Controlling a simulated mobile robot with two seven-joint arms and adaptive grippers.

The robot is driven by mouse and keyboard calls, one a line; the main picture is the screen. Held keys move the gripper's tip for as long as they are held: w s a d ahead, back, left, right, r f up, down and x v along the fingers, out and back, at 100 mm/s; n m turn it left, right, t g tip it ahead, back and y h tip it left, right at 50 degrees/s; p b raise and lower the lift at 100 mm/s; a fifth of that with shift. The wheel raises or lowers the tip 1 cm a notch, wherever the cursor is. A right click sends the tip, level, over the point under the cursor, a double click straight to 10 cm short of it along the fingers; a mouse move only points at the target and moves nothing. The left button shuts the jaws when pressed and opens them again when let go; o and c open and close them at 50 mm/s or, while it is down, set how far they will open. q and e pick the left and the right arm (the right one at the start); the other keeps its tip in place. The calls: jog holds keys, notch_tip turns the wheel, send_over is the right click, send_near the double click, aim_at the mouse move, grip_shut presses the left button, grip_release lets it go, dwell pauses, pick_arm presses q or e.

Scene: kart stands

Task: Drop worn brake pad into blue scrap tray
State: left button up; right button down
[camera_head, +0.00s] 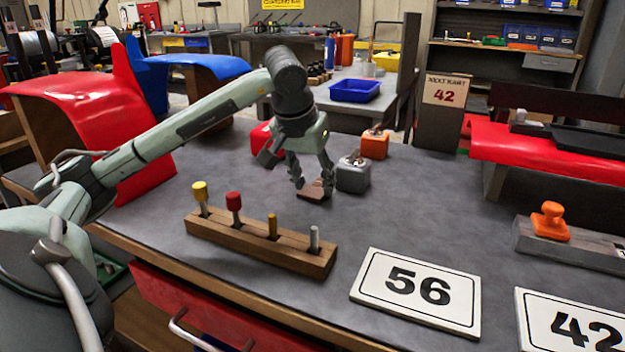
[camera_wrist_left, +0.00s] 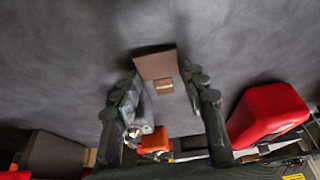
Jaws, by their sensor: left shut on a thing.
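The worn brake pad (camera_head: 312,194) is a small brown plate between the fingertips of my left gripper (camera_head: 313,181), low over the grey workbench. In the left wrist view the brake pad (camera_wrist_left: 156,64) shows at the fingertips of my left gripper (camera_wrist_left: 163,86), which is shut on it. Whether the pad touches the bench I cannot tell. The blue scrap tray (camera_head: 355,98) sits on a grey table behind the bench, up and right of the gripper. My right gripper is not in view.
A grey block (camera_head: 353,176) stands just right of the gripper, an orange one (camera_head: 374,146) behind it. A wooden rack (camera_head: 262,243) with several coloured-top tools lies in front. A white 56 plate (camera_head: 418,292) lies front right.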

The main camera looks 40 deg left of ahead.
pick_arm(q)
jog(key=shift+f, duration=0.1)
jog(key=o, duration=1.3)
